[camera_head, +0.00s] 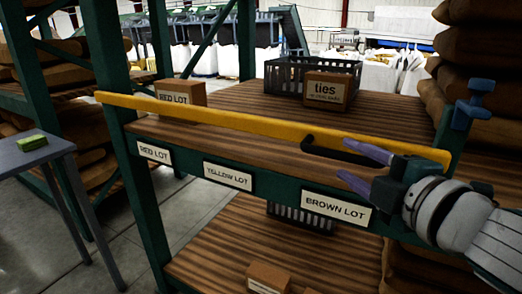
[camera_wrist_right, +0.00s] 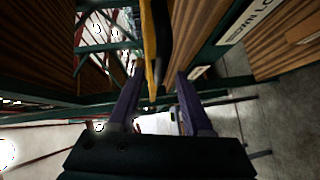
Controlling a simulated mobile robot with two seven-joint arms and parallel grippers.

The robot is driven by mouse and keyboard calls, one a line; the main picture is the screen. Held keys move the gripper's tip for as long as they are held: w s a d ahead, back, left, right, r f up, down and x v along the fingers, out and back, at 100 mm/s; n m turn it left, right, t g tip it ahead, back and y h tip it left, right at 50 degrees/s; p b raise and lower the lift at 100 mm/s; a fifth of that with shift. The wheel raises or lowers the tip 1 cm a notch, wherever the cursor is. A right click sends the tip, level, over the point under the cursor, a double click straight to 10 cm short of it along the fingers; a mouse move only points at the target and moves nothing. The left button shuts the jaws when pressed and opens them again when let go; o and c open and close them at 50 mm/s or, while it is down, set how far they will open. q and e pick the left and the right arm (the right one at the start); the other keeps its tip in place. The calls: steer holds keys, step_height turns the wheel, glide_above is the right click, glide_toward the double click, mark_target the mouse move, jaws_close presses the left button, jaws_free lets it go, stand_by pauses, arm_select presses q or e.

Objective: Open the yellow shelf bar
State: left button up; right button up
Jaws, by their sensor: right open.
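The yellow shelf bar (camera_head: 240,121) lies across the front of the upper shelf, from the left post to the right side. A black handle (camera_head: 345,151) sits on its right part. My right gripper (camera_head: 350,160) comes in from the right, its purple fingers apart, close to the handle. In the right wrist view, the yellow bar (camera_wrist_right: 149,55) and the black handle (camera_wrist_right: 162,40) run toward the gap between the open fingers (camera_wrist_right: 158,85). I cannot tell whether the fingers touch the handle. My left gripper is not in view.
On the upper shelf (camera_head: 225,98) stand a "RED LOT" box (camera_head: 180,92), a "ties" box (camera_head: 327,91) and a dark crate (camera_head: 285,75). Lot labels sit on the green beam below the bar. A grey table (camera_head: 35,155) is at left; stacked sacks (camera_head: 485,50) are at right.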

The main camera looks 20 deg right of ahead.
mark_target(343, 157)
steer(key=shift+w+d+f, duration=0.1)
steer(key=shift+w+f, duration=0.05)
steer(key=shift+w, duration=0.8)
steer(key=shift+w+f, duration=0.15)
steer(key=shift+w, duration=0.75)
steer(key=shift+c, duration=0.4)
jaws_close()
